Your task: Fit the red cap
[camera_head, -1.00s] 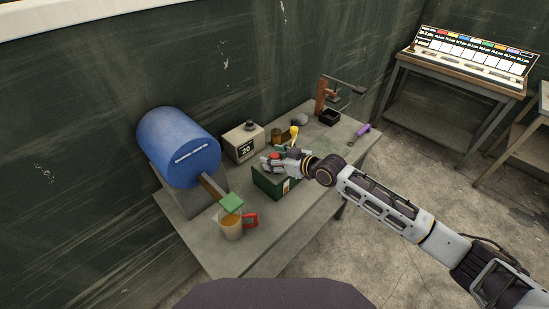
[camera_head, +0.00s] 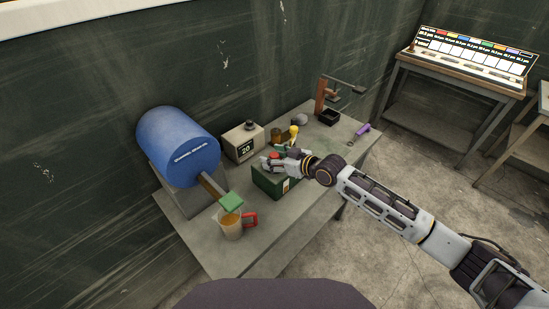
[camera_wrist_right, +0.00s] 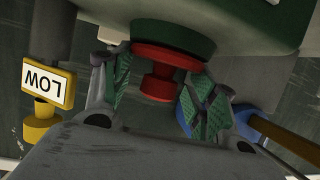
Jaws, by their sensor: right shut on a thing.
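The red cap (camera_wrist_right: 162,58) is a wide red disc with a narrower red knob, seen in the right wrist view. It lies between the green-padded fingers of my right gripper (camera_wrist_right: 155,88), which is shut on it. The disc sits against a round dark green part (camera_wrist_right: 172,36) on the green box; I cannot tell whether it is seated. In the head view my right gripper (camera_head: 274,162) is over the dark green box (camera_head: 268,184), with a bit of red cap (camera_head: 279,154) showing. My left gripper is not in view.
A blue drum (camera_head: 178,147) and a jug of orange liquid (camera_head: 231,226) stand left. A grey box reading 20 (camera_head: 243,142) stands behind the green box. A yellow-topped item (camera_head: 294,131), black tray (camera_head: 329,117) and purple-handled tool (camera_head: 363,128) lie beyond.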

